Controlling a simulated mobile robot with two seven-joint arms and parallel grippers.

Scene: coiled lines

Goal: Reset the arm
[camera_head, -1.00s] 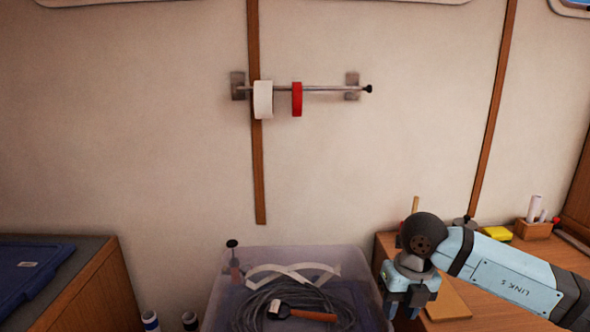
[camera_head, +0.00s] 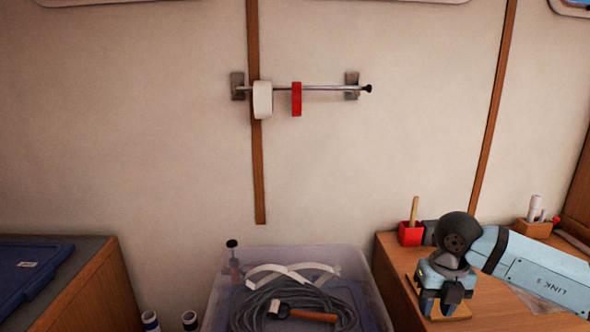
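My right arm comes in from the right, light blue with a dark wrist. Its gripper (camera_head: 441,304) points down over the wooden desk on the right, above a small wooden board (camera_head: 462,310). The finger parts stand apart with a gap between them and nothing seen in it, so it looks open. My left gripper and arm are not in view.
A clear bin (camera_head: 372,290) holds a coiled grey cable (camera_head: 262,306), a hammer (camera_head: 312,315) and white strips. The desk (camera_head: 395,278) carries a red cup (camera_head: 410,235). A wall rail (camera_head: 335,88) holds white (camera_head: 263,100) and red (camera_head: 297,100) rolls. A blue lid (camera_head: 25,275) lies left.

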